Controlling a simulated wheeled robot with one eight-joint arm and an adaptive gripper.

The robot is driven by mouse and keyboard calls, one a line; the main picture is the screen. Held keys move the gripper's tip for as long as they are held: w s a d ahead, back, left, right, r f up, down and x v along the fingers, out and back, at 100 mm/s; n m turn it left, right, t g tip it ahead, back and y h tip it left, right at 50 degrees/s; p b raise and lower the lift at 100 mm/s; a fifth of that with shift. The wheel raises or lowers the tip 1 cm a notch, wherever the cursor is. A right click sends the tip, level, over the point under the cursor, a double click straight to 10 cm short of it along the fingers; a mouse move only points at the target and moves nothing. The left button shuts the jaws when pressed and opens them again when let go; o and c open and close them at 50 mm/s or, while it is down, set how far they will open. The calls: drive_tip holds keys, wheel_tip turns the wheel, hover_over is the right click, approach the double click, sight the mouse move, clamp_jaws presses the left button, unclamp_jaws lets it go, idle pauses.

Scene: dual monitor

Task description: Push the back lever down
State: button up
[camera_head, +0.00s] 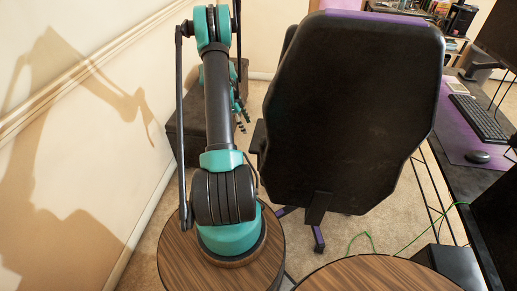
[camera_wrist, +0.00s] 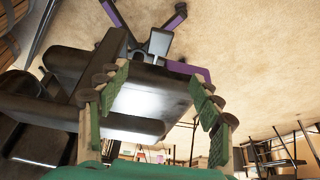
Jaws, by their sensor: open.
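A black office chair (camera_head: 350,100) stands with its tall back toward the head view. In the head view my gripper (camera_head: 240,112) is low, left of the chair, partly hidden behind my arm.
A dark brown box-like seat (camera_head: 185,125) stands behind my arm by the wall. A black desk (camera_head: 455,185) with a keyboard (camera_head: 478,119) and mouse (camera_head: 478,156) is at the right. A green cable (camera_head: 410,243) lies on the carpet. Free floor is narrow between box and chair.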

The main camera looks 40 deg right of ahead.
drive_tip(key=x, duration=1.7)
drive_tip(key=shift+s+f, duration=0.2)
drive_tip(key=shift+c, duration=0.6)
